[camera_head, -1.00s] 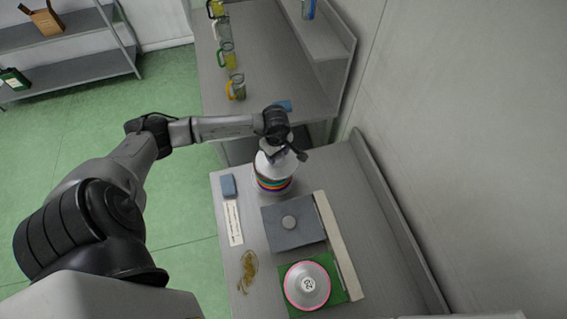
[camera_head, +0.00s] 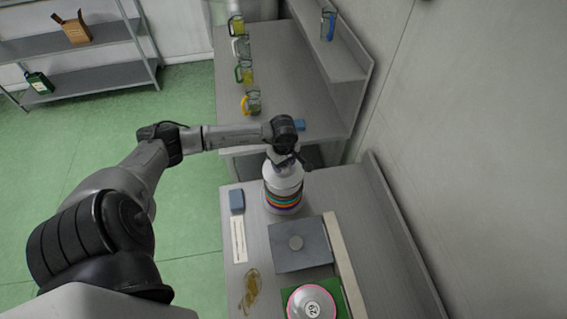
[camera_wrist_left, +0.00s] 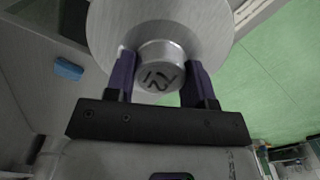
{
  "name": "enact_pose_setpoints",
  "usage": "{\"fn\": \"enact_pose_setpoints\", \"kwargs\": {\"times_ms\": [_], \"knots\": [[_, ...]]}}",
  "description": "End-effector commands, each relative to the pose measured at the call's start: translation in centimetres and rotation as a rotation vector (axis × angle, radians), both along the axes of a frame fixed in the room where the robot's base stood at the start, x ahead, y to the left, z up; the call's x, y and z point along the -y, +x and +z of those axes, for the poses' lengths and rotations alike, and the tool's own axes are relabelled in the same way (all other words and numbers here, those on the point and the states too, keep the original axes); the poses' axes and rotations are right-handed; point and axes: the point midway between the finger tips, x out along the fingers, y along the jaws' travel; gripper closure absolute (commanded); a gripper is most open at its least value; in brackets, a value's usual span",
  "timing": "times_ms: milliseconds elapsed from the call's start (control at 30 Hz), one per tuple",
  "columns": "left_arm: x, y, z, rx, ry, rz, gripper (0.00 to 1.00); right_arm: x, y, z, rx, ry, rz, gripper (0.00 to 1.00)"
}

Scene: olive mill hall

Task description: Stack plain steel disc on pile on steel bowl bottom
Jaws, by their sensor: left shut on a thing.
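My left gripper (camera_wrist_left: 158,85) is shut on the round knob (camera_wrist_left: 158,72) of a plain steel disc (camera_wrist_left: 195,25). The knob has dark characters on its top. In the head view my left gripper (camera_head: 285,158) is over the pile at the back of the near table and partly hides the held disc (camera_head: 283,172). The pile (camera_head: 283,201) shows orange, green and purple bands under the steel. I cannot tell whether the disc touches the pile. The bowl bottom is not distinguishable. My right gripper is not in view.
A pink-rimmed steel disc (camera_head: 312,303) sits on a green mat (camera_head: 343,301). A grey square plate (camera_head: 310,258) with a small round piece (camera_head: 296,242) lies behind it. Several mugs (camera_head: 252,102) stand on the far table.

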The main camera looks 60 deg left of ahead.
Motion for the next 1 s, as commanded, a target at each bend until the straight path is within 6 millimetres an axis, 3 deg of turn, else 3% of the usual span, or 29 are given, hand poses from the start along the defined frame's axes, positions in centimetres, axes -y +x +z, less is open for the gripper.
{"fn": "enact_pose_setpoints", "kwargs": {"times_ms": [567,1000], "knots": [[0.0,0.0,-1.5,0.002,0.000,0.001,0.59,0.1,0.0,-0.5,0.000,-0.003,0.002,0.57],[0.0,0.0,-3.8,0.002,0.001,0.000,0.59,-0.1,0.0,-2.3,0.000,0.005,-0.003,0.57]]}}
